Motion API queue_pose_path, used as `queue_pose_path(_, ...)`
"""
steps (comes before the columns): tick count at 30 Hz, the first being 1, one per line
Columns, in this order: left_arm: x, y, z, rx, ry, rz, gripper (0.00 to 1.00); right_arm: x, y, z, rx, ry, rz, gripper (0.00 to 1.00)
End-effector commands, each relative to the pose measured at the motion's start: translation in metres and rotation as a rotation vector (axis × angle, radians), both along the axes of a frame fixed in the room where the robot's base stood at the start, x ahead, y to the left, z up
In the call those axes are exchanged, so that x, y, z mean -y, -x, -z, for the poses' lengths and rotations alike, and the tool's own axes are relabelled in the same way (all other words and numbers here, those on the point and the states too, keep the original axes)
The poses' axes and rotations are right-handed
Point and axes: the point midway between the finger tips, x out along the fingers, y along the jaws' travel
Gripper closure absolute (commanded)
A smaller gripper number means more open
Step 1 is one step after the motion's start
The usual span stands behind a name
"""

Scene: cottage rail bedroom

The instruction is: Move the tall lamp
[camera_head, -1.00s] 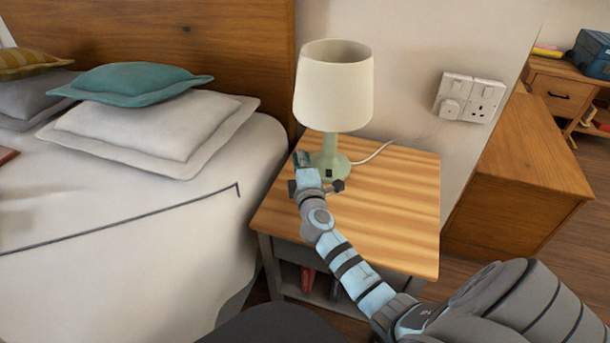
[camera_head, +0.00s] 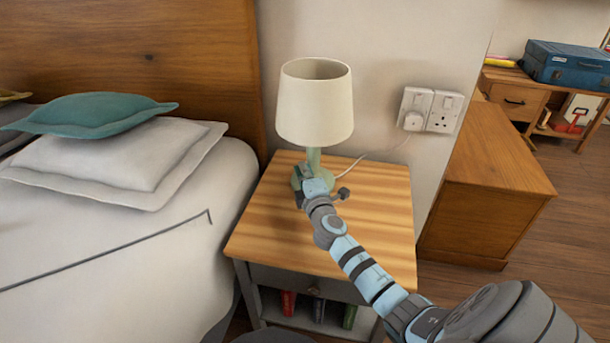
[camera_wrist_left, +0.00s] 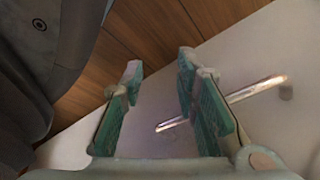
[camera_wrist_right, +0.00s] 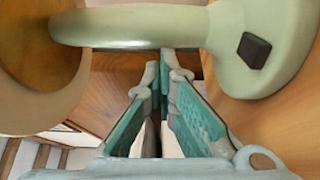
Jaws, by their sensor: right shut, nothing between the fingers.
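The tall lamp (camera_head: 315,105) stands upright on the bedside table (camera_head: 340,240), with a cream shade and a pale green stem and base. In the right wrist view its stem (camera_wrist_right: 130,27) crosses the top, with the base (camera_wrist_right: 270,60) and its dark switch at the right and the shade (camera_wrist_right: 25,95) at the left. My right gripper (camera_head: 305,178) is at the stem and base, partly covering them. In the right wrist view its fingers (camera_wrist_right: 163,65) are shut and empty, tips close to the stem; contact cannot be told. My left gripper (camera_wrist_left: 157,72) is open and empty.
The bed with white and teal pillows (camera_head: 90,115) borders the table on the left. A wall socket (camera_head: 430,108) with a plug and the lamp's cable is behind. A wooden cabinet (camera_head: 490,190) stands to the right. The table's front half is bare.

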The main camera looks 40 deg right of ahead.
Motion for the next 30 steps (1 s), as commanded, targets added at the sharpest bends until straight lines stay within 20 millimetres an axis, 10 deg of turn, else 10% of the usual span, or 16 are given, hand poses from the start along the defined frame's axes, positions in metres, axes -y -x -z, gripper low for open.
queue_pose_path(17, 0.004, -0.004, 0.000, 0.008, 0.009, -0.005, 0.72, 0.020, 0.003, 0.000, 0.000, -0.001, 0.000, 1.00)
queue_pose_path(26, 0.003, 0.001, -0.003, 0.004, 0.004, -0.001, 0.72, -0.022, 0.000, -0.001, 0.001, -0.005, -0.001, 1.00)
queue_pose_path(30, -0.010, 0.023, -0.006, -0.045, -0.022, 0.019, 0.72, -0.038, 0.045, -0.002, -0.003, -0.001, -0.001, 1.00)
